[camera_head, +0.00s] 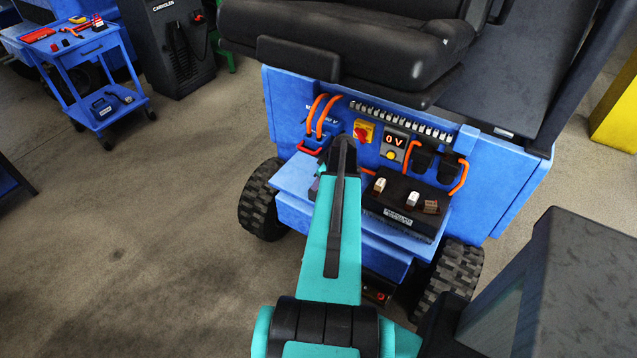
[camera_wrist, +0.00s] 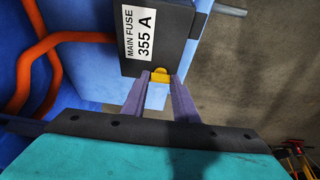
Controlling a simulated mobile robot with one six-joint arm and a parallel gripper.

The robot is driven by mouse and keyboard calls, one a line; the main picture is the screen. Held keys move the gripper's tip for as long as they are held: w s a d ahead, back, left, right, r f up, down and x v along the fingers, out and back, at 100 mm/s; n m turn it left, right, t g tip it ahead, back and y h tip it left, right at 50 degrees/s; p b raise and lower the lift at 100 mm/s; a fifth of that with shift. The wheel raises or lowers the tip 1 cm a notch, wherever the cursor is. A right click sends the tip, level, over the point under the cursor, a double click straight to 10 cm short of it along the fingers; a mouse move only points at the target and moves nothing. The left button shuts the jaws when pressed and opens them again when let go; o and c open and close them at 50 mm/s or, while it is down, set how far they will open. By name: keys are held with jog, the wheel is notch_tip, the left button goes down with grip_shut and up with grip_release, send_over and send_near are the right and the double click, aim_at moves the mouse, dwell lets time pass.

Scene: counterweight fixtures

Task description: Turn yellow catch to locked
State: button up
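The yellow catch (camera_wrist: 159,75) shows in the wrist view at the lower edge of a dark box with a "MAIN FUSE 355 A" label (camera_wrist: 139,36). In the head view, my arm reaches to the left part of the blue machine's panel and hides the catch and most of the gripper.
Orange cables (camera_wrist: 44,68) run left of the box in the wrist view. A blue cart (camera_head: 85,52) stands far left.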

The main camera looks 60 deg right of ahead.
jog(key=shift+a+f+m+b, duration=0.1)
jog(key=shift+m+b, duration=0.2)
jog(key=shift+b, duration=0.2)
jog(key=shift+a+m+h+b, duration=0.15)
jog(key=shift+m+h+b, duration=0.25)
jog(key=shift+m+b, duration=0.7)
jog(key=m+h+b, duration=0.1)
jog(key=m, duration=0.1)
jog(key=m+g+b, duration=0.1)
jog(key=m+b, duration=0.1)
jog(key=m, duration=0.1)
jog(key=shift+w+a+h, duration=0.1)
jog(key=shift+a+h, duration=0.05)
jog(key=shift+h, duration=0.25)
jog(key=m+g+b, duration=0.1)
jog(key=m, duration=0.1)
jog(key=m+h+b, duration=0.1)
jog(key=m, duration=0.2)
jog(key=shift+w+a+g, duration=0.1)
jog(key=shift+w+g, duration=0.1)
jog(key=shift+g, duration=0.2)
jog(key=shift+w+m+g+h+b, duration=0.15)
jog(key=shift+m+g+b, duration=0.45)
jog(key=shift+m, duration=0.65)
jog(key=shift+w+m+g+h+b, duration=0.15)
jog(key=shift+m+g+b, duration=0.15)
jog(key=shift+m+b, duration=0.7)
jog(key=shift+m, duration=0.35)
